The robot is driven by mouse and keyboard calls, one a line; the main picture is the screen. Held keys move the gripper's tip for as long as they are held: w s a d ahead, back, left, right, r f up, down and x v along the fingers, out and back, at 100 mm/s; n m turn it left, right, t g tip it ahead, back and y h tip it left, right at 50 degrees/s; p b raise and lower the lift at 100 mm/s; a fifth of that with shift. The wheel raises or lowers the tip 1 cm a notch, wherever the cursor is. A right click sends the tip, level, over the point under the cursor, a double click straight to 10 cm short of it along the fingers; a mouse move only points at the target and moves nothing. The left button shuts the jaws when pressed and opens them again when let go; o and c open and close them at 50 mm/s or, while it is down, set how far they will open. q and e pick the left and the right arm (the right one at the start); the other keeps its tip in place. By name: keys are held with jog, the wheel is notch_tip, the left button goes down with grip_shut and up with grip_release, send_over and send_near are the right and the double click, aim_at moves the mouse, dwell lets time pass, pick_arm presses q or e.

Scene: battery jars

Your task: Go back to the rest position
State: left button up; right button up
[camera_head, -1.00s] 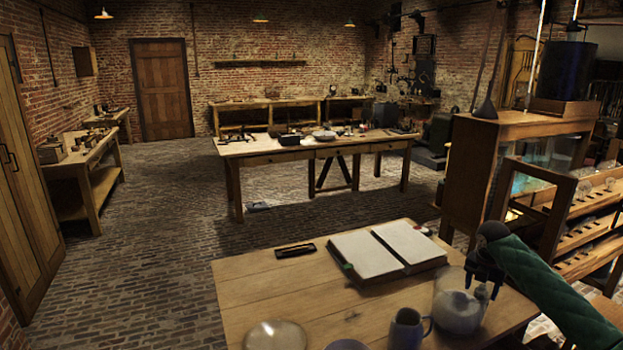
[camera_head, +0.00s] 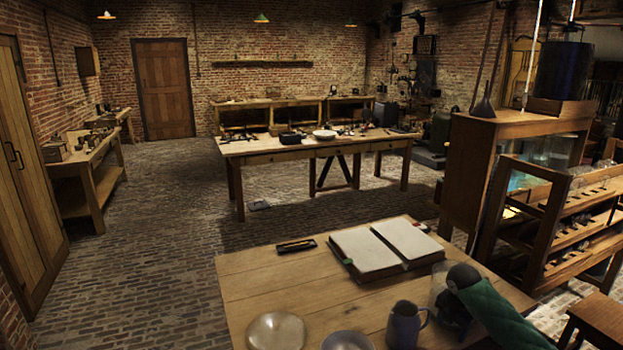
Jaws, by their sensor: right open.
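My right arm in its green sleeve comes in from the lower right. My right gripper (camera_head: 452,311) is dark and points down at the front table's right part. It is open, with its fingers mostly hidden behind the arm. A glass jar (camera_head: 437,284) stands just behind it and is largely covered by the arm. I cannot tell whether the gripper touches the jar. My left gripper is not in view.
The front wooden table (camera_head: 262,287) holds an open book (camera_head: 364,252), a small dark case (camera_head: 296,246), a blue-grey mug (camera_head: 404,325), a glass dish (camera_head: 276,331) and a bowl (camera_head: 347,341). A wooden rack (camera_head: 545,212) stands at the right. The brick floor at left is clear.

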jog(key=s+a+f+m+y, duration=0.1)
jog(key=s+a+f+m, duration=0.4)
jog(key=s+a, duration=0.5)
jog(key=s+a+f+m+y, duration=0.1)
jog(key=s+a+f+m, duration=0.3)
jog(key=s+a+f, duration=0.5)
jog(key=s+r+m+t, duration=0.15)
jog(key=s+m, duration=0.25)
jog(key=s, duration=0.5)
jog(key=s+r+m, duration=0.3)
jog(key=s+m, duration=0.2)
jog(key=s, duration=0.3)
jog(key=s+r+m+t, duration=0.15)
jog(key=s+m, duration=0.25)
jog(key=s, duration=0.5)
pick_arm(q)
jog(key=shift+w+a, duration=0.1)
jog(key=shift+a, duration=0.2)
pick_arm(e)
jog(key=s+a+f+g, duration=0.1)
jog(key=s+f, duration=0.1)
jog(key=f, duration=1.8)
jog(key=s+a+f+g, duration=0.2)
jog(key=s+f, duration=0.1)
jog(key=f, duration=1.8)
jog(key=shift+a+f, duration=0.2)
jog(key=shift+a, duration=0.1)
